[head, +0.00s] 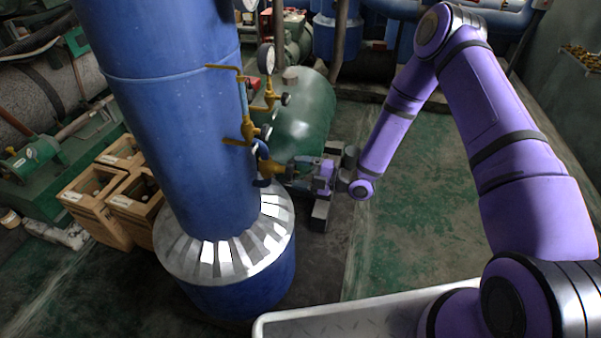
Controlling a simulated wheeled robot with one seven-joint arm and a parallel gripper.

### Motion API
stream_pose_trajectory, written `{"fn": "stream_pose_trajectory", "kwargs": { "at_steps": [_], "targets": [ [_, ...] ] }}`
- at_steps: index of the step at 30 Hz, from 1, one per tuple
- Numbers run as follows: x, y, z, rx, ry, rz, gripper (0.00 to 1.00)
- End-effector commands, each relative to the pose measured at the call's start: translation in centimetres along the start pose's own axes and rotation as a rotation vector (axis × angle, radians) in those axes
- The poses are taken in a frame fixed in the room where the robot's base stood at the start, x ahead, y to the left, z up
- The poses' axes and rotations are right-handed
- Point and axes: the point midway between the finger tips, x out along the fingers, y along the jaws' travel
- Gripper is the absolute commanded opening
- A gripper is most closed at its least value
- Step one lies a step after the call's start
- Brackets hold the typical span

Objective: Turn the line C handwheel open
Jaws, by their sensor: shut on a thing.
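A brass valve (268,169) sticks out from the right side of the tall blue column (175,110), with a dark blue curved pipe at its left. My gripper (288,172) reaches in from the right, level with this valve, and is shut at its outer end, where a handwheel would sit. The jaws cover most of that handwheel, so its turn angle cannot be seen. Two more brass valves with dark handwheels, a middle one (265,132) and an upper one (285,99), sit above. No line letter is readable here.
A round gauge (266,58) stands above the valves. A green tank (302,115) lies behind my gripper. Wooden crates (132,205) stand left of the column's silver-topped base (225,245). The green floor (425,190) at right is clear.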

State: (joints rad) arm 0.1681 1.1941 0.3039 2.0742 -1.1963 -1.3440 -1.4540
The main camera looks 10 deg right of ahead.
Motion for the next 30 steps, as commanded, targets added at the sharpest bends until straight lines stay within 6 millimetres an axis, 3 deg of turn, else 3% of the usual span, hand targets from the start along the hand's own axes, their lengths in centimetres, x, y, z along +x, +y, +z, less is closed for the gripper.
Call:
{"fn": "stream_pose_trajectory", "kwargs": {
  "at_steps": [4,15,24,30],
  "targets": [
    [0.00,0.05,0.00,-0.089,0.001,0.001,0.45],
    [0.01,0.06,0.00,-0.124,0.000,0.001,0.45],
    [0.03,0.10,0.01,-0.437,0.000,0.001,0.45],
    [0.04,0.12,-0.01,-0.513,0.000,0.002,0.45]
  ]
}}
